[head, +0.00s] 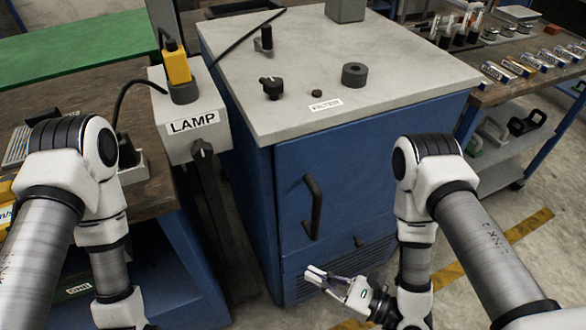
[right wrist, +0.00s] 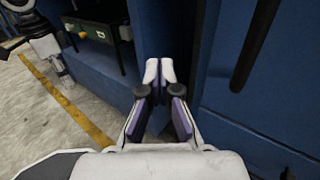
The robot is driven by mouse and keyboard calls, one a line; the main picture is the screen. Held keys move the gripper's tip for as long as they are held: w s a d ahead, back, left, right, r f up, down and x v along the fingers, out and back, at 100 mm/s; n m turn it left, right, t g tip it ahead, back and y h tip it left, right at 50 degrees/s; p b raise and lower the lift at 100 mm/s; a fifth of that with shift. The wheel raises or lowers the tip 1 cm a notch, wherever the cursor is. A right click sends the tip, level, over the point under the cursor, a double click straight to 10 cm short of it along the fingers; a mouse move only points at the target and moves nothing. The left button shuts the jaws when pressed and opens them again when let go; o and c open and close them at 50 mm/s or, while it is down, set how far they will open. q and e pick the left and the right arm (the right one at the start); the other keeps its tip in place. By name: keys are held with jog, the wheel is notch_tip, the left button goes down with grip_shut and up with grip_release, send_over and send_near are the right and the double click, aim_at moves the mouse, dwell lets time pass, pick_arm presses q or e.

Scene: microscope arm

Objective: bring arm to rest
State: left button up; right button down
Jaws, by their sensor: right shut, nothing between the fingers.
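My right gripper (head: 315,274) hangs low in front of the blue cabinet (head: 345,165), near its vented lower front. Its fingers are together and hold nothing. In the right wrist view the fingertips (right wrist: 160,70) meet in front of a dark gap between blue panels. My right arm (head: 420,210) bends down on the right of the head view. My left arm (head: 85,180) comes in from the left and runs down out of the frame, so its gripper does not show. No microscope can be made out.
The cabinet's grey top (head: 420,75) carries black knobs and a dark ring (head: 354,75). A black handle (head: 313,207) sticks out of its door. A LAMP box (head: 190,120) stands at left by a wooden bench. A shelf bench (head: 510,75) is at right; floor between is clear.

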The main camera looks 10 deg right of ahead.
jog(key=w+d+r+n+h+p, duration=0.2)
jog(key=w+r+h+p, duration=0.15)
jog(key=r+p, duration=0.3)
jog(key=s+d+f+n+g+h+p, duration=0.3)
jog(key=s+d+f+n+g+h, duration=0.2)
jog(key=d+f+n+h, duration=0.55)
jog(key=s+d+n+g, duration=0.4)
jog(key=s+n+g, duration=0.1)
jog(key=s+n, duration=0.5)
jog(key=shift+d+n+h+b, duration=0.15)
jog(key=shift+n+h+b, duration=0.15)
jog(key=shift+n, duration=0.85)
